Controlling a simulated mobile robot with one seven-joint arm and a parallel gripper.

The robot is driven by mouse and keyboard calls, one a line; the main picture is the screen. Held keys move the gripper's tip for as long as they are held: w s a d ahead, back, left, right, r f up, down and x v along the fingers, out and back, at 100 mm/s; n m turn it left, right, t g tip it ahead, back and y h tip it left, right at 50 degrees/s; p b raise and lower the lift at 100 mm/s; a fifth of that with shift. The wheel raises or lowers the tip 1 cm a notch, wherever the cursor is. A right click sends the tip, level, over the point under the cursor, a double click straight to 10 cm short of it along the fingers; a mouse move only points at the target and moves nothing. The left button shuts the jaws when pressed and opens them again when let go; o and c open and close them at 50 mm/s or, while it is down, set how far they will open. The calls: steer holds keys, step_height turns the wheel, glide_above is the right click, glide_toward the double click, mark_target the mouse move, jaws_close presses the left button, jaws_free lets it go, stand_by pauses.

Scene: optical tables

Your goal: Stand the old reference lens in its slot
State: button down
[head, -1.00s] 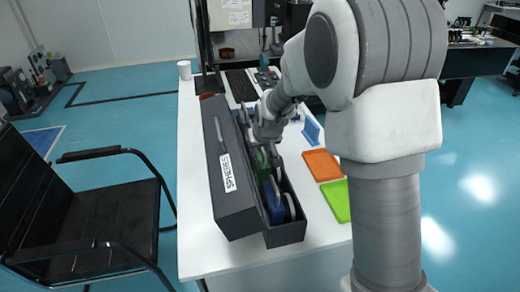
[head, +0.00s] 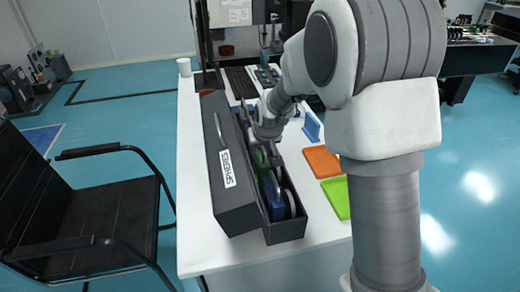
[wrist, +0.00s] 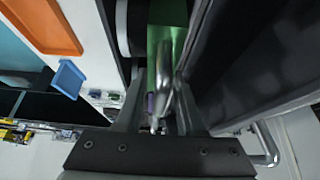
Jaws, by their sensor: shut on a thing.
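A long dark grey case (head: 285,234) stands on the white table, its labelled lid (head: 228,205) tilted open to the left. Several round lenses and coloured holders, green and blue (head: 273,197), stand in a row inside it. My gripper (head: 270,148) reaches down into the case near its middle. In the wrist view my gripper (wrist: 160,120) is shut on a thin, pale-rimmed disc, the lens (wrist: 164,75), seen nearly edge-on. A green holder (wrist: 158,45) lies just beyond it. The lens's lower edge and the slot under it are hidden.
An orange tray (head: 322,162) and a green tray (head: 339,196) lie right of the case, with a blue stand (head: 312,127) behind them. A keyboard (head: 241,84) and a white cup (head: 184,67) are farther back. The case wall (wrist: 250,75) is close beside my gripper.

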steer(key=shift+f, duration=0.25)
jaws_free()
steer(key=shift+f, duration=0.1)
stand_by(0.4)
steer(key=shift+r+p, duration=2.7)
steer(key=shift+r, duration=1.9)
